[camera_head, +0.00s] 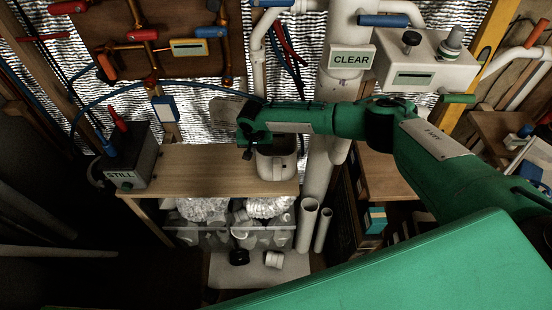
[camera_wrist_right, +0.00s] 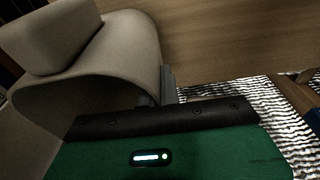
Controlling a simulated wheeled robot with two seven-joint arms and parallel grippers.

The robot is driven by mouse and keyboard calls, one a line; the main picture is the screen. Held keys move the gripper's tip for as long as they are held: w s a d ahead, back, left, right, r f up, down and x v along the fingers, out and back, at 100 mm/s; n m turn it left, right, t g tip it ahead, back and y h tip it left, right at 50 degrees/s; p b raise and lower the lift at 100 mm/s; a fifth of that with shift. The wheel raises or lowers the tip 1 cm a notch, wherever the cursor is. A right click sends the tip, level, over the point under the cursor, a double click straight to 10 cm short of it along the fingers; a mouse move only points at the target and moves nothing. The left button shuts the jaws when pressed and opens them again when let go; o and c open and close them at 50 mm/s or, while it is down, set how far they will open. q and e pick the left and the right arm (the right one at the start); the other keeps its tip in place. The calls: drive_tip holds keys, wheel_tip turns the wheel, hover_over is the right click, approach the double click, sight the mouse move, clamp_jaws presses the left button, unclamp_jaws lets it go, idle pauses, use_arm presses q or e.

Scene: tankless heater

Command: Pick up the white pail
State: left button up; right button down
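The white pail (camera_head: 277,166) is upright at the right end of the wooden bench top (camera_head: 205,165); whether its base touches the wood I cannot tell. My right gripper (camera_head: 249,146) is at its upper left rim, and my right forearm passes above and hides part of its opening. In the right wrist view the pail (camera_wrist_right: 135,40) fills the upper left, with its wall between the two close-set fingers (camera_wrist_right: 157,92). One grey finger lies against the outside; the other is mostly hidden by the pail. The gripper looks shut on the wall. My left gripper is not in view.
A grey box marked STILL (camera_head: 130,160) stands at the bench's left end. A clear bin (camera_head: 205,235) of white fittings is under the bench. Upright pipes (camera_head: 308,225) stand to its right. A CLEAR sign (camera_head: 351,58) hangs on the thick pipe behind.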

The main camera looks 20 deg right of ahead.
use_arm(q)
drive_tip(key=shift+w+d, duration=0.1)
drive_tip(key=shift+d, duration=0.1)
use_arm(e)
drive_tip(key=shift+r, duration=0.15)
